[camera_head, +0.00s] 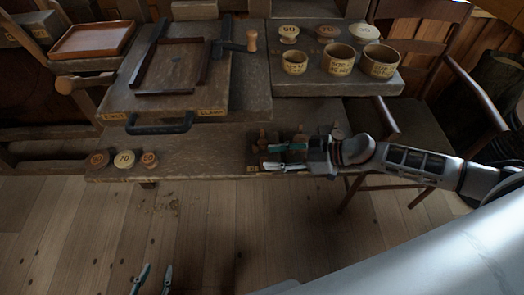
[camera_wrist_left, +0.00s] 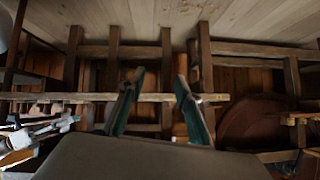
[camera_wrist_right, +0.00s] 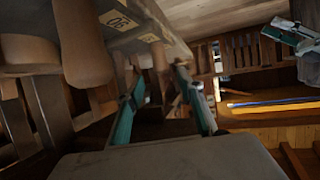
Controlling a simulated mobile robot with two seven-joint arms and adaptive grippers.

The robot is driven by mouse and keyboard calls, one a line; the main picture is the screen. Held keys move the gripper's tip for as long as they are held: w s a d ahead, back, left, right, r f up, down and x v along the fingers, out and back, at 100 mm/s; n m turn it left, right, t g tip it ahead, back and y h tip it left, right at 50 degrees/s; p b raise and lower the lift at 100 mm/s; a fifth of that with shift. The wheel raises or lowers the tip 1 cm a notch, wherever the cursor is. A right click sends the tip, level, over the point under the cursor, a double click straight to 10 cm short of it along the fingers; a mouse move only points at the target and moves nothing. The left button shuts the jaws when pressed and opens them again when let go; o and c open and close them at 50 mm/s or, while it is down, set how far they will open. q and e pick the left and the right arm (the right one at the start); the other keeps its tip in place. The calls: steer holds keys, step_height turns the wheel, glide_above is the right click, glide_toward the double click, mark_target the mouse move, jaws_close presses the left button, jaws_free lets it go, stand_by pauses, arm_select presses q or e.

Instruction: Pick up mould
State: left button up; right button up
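No single thing in view can be surely told as the mould; a dark rectangular wooden frame (camera_head: 168,91) lies on a board on the bench in the head view. My right gripper (camera_head: 276,157) is at the right end of the lower bench, its fingers apart, beside small wooden spool-like pieces (camera_head: 263,139). In the right wrist view my right gripper (camera_wrist_right: 158,88) is open, with brown wooden shapes behind its fingers; contact cannot be told. My left gripper (camera_head: 153,276) is low over the floor, open and empty; its fingers also stand apart in the left wrist view (camera_wrist_left: 156,78).
Several labelled pots (camera_head: 340,60) and round knobs (camera_head: 289,33) stand on the right raised shelf. Numbered discs (camera_head: 124,159) sit at the lower bench's left end. An orange-brown tray (camera_head: 92,40) is back left. A chair (camera_head: 415,120) stands right.

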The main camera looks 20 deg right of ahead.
mark_target(263, 158)
steer(key=x, duration=0.4)
steer(key=shift+s+a+f+b, duration=0.15)
steer(key=shift+a+b, duration=0.1)
steer(key=shift+b, duration=0.15)
jaws_close()
